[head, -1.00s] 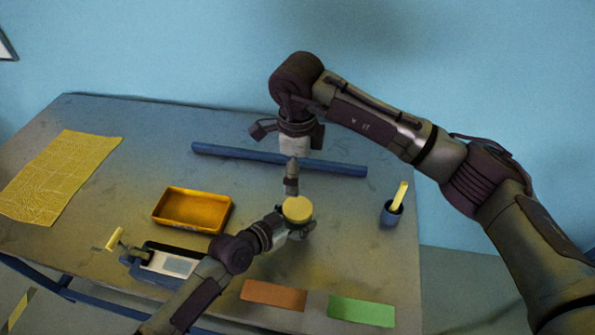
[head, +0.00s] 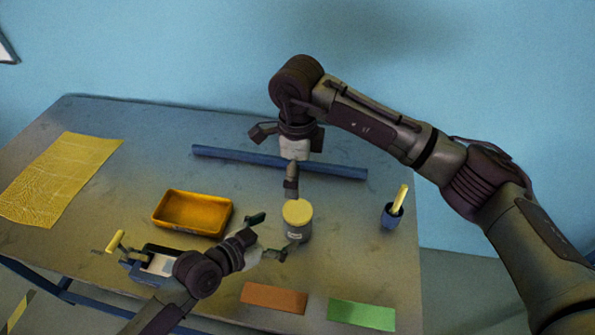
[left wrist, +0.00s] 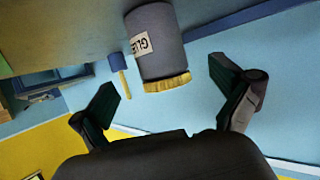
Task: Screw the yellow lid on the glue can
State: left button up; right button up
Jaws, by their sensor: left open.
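The grey glue can (head: 298,233) stands upright on the table with the yellow lid (head: 297,209) on top. The lid looks level; I cannot tell how tight it is. In the left wrist view the can (left wrist: 160,45) appears upside down, its label partly readable, with the ribbed lid (left wrist: 168,82) at its lower end. My left gripper (head: 268,236) is open and empty, just left of the can, its fingers apart from it. My right gripper (head: 277,155) hangs behind the can, fingers spread, holding nothing that I see; one finger is close behind the lid.
A blue bar (head: 225,152) lies across the table behind the can. An orange tray (head: 192,228) is to the left, a blue cup (head: 391,217) with a yellow-handled tool to the right. Brown (head: 274,298) and green (head: 361,315) mats lie in front. A yellow sheet (head: 60,178) lies far left.

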pick_arm(q)
jog(key=shift+v, duration=2.15)
